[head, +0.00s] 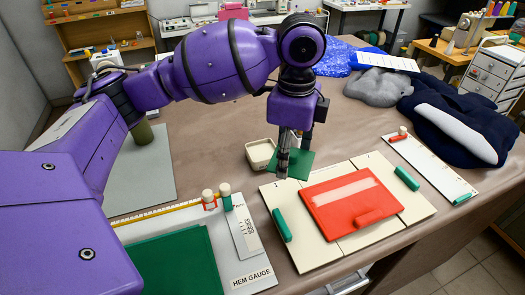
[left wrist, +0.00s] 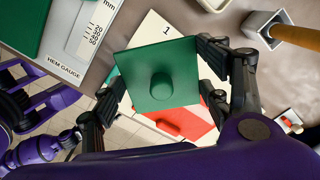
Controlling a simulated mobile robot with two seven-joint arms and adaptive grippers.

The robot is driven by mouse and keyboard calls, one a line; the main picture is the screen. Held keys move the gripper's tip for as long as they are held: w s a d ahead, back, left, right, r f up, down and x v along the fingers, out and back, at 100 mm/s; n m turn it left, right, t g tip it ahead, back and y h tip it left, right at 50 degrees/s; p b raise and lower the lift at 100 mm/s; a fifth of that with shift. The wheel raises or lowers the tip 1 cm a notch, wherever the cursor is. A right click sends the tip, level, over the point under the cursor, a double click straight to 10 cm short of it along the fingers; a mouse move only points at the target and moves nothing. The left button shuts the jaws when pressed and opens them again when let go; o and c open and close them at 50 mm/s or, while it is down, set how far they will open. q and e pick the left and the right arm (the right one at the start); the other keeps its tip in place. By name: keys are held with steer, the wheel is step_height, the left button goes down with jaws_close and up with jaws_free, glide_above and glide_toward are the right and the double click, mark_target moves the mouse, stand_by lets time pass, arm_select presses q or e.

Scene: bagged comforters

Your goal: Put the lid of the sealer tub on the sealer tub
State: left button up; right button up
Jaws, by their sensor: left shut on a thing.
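The lid is a green square plate with a round knob (left wrist: 161,84), held between the fingers of my left gripper (left wrist: 167,93). In the head view the lid (head: 299,166) hangs level or nearly so below my left gripper (head: 294,152), near the back edge of the cream board. The small cream open-topped tub (head: 258,156), which looks like the sealer tub, stands just left of and behind the lid. Its inside looks empty, and part of its right side is hidden by the lid and gripper. The lid and tub look apart.
A red panel (head: 352,200) lies on the cream board (head: 318,257) in front. The hem gauge card (head: 245,275) with two pegs is at the left front. Dark blue (head: 455,125) and grey (head: 378,88) bundles lie at the right back. Brown table behind the tub is clear.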

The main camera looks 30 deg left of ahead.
arm_select(q)
steer(key=r+m, duration=0.1)
steer(key=m, duration=0.1)
steer(key=w+r+m, duration=0.1)
steer(key=m, duration=0.1)
steer(key=w+r+m, duration=0.1)
steer(key=m, duration=0.1)
steer(key=shift+d, duration=0.1)
steer(key=m, duration=0.1)
steer(key=w+r+m, duration=0.1)
steer(key=m, duration=0.1)
steer(key=shift+d+r, duration=0.1)
steer(key=shift+r, duration=0.15)
steer(key=shift+w+m, duration=0.1)
steer(key=shift+m, duration=0.3)
steer(key=w+a+f, duration=0.2)
steer(key=a, duration=0.1)
steer(key=w+a+f, duration=0.2)
steer(key=a+f, duration=0.1)
steer(key=a, duration=0.1)
steer(key=w+a+f, duration=0.2)
steer(key=a+f, duration=0.1)
steer(key=a, duration=0.1)
steer(key=shift+f, duration=0.1)
steer(key=shift+w+a+f, duration=0.3)
steer(key=shift+a+f, duration=0.2)
steer(key=shift+f, duration=0.1)
steer(key=shift+w+a+f, duration=0.1)
steer(key=shift+a+f, duration=0.05)
steer(key=shift+f, duration=1.55)
